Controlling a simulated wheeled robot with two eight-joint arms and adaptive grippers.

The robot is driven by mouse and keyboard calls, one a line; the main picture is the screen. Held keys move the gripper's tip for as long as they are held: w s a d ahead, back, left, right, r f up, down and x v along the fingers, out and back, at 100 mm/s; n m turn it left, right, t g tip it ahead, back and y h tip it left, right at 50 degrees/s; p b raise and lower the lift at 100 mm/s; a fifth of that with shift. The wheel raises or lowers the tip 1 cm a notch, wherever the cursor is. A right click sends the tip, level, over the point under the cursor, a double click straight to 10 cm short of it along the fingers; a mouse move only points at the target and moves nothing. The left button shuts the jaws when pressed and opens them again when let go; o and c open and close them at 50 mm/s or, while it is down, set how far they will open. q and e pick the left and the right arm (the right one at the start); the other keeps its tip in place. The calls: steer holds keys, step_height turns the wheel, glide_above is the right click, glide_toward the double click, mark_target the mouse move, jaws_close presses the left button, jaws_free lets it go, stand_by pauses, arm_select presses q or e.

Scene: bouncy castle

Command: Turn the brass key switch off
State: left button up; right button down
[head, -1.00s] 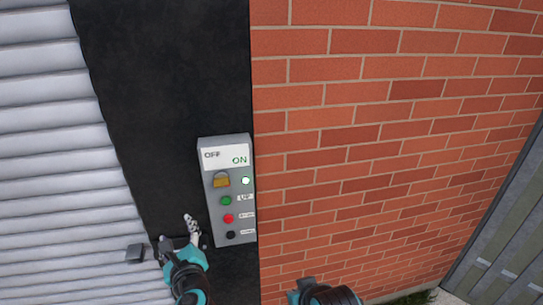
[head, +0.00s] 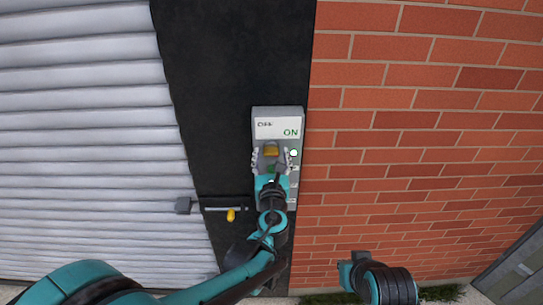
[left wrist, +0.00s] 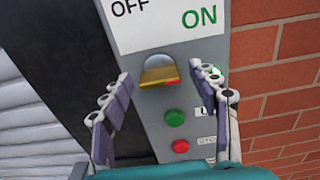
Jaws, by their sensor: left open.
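The brass key switch (head: 271,150) sits on the grey control box (head: 262,112), under a white label reading OFF at left and ON at right. In the left wrist view the brass key switch (left wrist: 159,72) is a squat brass piece with a grey top and a red lower edge. My left gripper (head: 272,156) is open in front of the box. In the left wrist view its fingers stand on either side of the switch and a little below it, apart from it. My right gripper (head: 352,272) is low at right, away from the box; its fingers do not show clearly.
Below the switch are a green button (left wrist: 175,118) and a red button (left wrist: 180,146). A lit white lamp (head: 293,153) is right of the switch. A bolt with a yellow piece (head: 231,215) is low on the black panel. Roller shutter (head: 80,120) left, brick wall (head: 420,120) right.

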arm_select(q)
steer(key=c, duration=1.2)
steer(key=shift+o, duration=0.2)
steer(key=shift+n, duration=0.3)
steer(key=n+b, duration=0.1)
steer(key=n, duration=0.2)
steer(key=n+b, duration=0.1)
steer(key=n, duration=0.4)
steer(key=n+b, duration=0.1)
steer(key=n, duration=0.8)
steer(key=shift+b, duration=0.35)
steer(key=shift+n, duration=0.3)
